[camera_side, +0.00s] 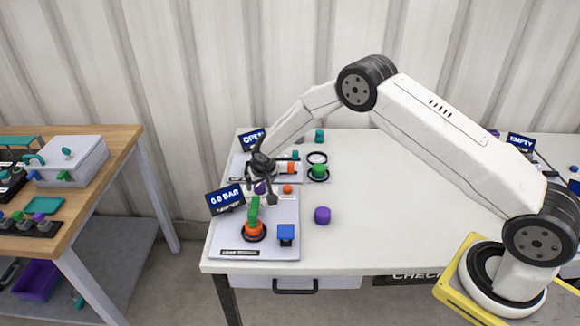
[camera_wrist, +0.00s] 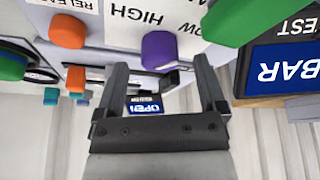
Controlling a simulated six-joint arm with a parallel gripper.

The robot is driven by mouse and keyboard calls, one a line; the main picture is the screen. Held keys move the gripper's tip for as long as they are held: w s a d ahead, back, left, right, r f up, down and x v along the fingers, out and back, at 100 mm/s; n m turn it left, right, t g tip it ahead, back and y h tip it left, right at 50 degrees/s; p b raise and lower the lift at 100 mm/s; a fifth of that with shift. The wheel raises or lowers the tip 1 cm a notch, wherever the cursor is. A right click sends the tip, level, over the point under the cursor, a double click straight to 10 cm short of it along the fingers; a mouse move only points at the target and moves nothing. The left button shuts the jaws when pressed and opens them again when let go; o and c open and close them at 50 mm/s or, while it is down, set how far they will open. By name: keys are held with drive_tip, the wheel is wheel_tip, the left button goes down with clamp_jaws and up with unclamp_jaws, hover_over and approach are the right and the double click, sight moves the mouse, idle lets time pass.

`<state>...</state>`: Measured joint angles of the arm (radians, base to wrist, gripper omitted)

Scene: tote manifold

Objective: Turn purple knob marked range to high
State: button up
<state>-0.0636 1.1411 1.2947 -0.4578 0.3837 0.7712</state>
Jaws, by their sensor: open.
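The purple knob (camera_wrist: 160,50) shows in the wrist view between my two fingertips, on a white panel. Upside-down labels HIGH and LOW are printed beside it, HIGH to its left and LOW to its right. It also shows small in the side view (camera_side: 260,188), partly hidden behind my fingers. My gripper (camera_wrist: 162,64) is open, one finger on each side of the knob in the picture. I cannot tell whether either finger touches it. In the side view my gripper (camera_side: 261,194) points down over the panel (camera_side: 284,214). The knob's exact setting is unclear.
A green handle (camera_side: 254,211) on an orange base and a blue block (camera_side: 286,233) stand at the panel's front. A display reading 0.0 BAR (camera_side: 225,200) is at its left. An orange knob (camera_side: 288,188) is close by.

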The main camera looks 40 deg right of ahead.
drive_tip(key=shift+x, duration=0.95)
clamp_jaws()
